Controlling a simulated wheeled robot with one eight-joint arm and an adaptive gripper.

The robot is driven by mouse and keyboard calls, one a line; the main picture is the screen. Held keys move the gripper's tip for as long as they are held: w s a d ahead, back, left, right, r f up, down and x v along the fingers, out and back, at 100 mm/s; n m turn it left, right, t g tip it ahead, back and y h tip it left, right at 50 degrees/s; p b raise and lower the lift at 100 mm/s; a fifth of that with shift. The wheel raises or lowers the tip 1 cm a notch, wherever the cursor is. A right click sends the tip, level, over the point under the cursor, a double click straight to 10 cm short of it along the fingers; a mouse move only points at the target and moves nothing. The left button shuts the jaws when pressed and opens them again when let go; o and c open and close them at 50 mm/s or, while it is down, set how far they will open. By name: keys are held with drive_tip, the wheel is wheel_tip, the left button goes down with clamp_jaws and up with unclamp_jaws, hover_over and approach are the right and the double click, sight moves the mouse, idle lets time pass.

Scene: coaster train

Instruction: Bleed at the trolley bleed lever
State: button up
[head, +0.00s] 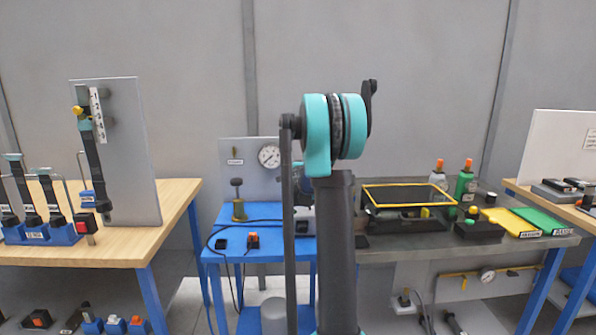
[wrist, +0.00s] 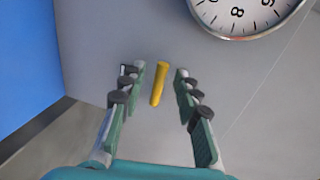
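In the wrist view a short yellow lever (wrist: 159,84), which looks like the bleed lever, stands out from a grey panel (wrist: 130,30). My gripper (wrist: 158,71) is open, with one finger on each side of the lever and a visible gap on both sides. I cannot tell how far the fingertips are from the panel. In the head view my gripper is not visible; my arm stands in the middle.
A round dial gauge (wrist: 245,10) is close above right of my fingers. A blue surface (wrist: 25,60) lies at the left. In the head view a blue table (head: 225,256), a wooden bench (head: 150,238) and a grey bench (head: 400,256) surround my arm.

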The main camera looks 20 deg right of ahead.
drive_tip(key=v, duration=1.1)
drive_tip(key=shift+s, duration=0.35)
drive_tip(key=shift+a+r, duration=0.1)
drive_tip(key=shift+a, duration=0.1)
